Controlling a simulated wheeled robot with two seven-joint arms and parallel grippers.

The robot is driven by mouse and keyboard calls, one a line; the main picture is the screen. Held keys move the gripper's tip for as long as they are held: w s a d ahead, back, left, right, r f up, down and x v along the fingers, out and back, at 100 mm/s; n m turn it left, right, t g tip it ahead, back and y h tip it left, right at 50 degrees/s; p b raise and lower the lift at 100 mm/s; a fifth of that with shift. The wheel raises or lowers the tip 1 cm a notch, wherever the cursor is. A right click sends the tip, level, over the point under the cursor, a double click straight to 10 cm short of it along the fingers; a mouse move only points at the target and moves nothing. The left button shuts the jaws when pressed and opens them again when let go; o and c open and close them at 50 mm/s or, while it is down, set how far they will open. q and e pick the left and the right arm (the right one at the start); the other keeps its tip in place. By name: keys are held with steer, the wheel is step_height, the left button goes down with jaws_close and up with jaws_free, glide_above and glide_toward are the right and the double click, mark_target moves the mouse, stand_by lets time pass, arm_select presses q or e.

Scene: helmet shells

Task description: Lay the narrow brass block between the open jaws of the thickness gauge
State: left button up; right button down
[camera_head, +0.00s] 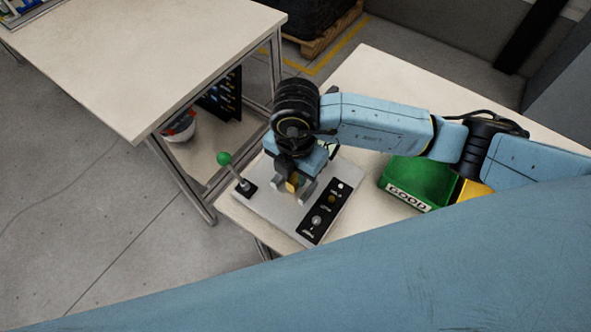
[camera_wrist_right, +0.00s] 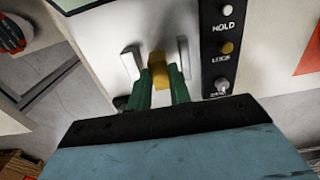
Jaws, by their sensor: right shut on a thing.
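The thickness gauge (camera_head: 271,206) is a grey box on the right-hand table, with a green-knobbed lever (camera_head: 224,159) and a black button panel (camera_head: 325,213). My right gripper (camera_head: 292,187) points down over it, shut on the narrow brass block (camera_head: 291,184). In the right wrist view the green fingers (camera_wrist_right: 159,83) grip the yellow brass block (camera_wrist_right: 158,70). The gauge's two pale jaws stand apart, the left jaw (camera_wrist_right: 131,62) and the right jaw (camera_wrist_right: 183,57), with the block between them in the picture. Whether the block touches the gauge surface is unclear. My left gripper is out of view.
A green bin marked GOOD (camera_head: 418,184) stands right of the gauge, with a yellow bin (camera_head: 473,192) beside it, partly hidden by my arm. Another pale table (camera_head: 150,60) stands to the left across a gap. A blue surface covers the bottom of the head view.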

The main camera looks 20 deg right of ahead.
steer(key=shift+f+b, duration=0.3)
steer(key=shift+f, duration=0.2)
steer(key=c, duration=1.2)
jaws_free()
step_height(320, 180, up, 14)
steer(key=p, duration=0.1)
steer(key=shift+f+p, duration=0.25)
steer(key=shift+p, duration=0.15)
steer(key=shift+s, duration=0.1)
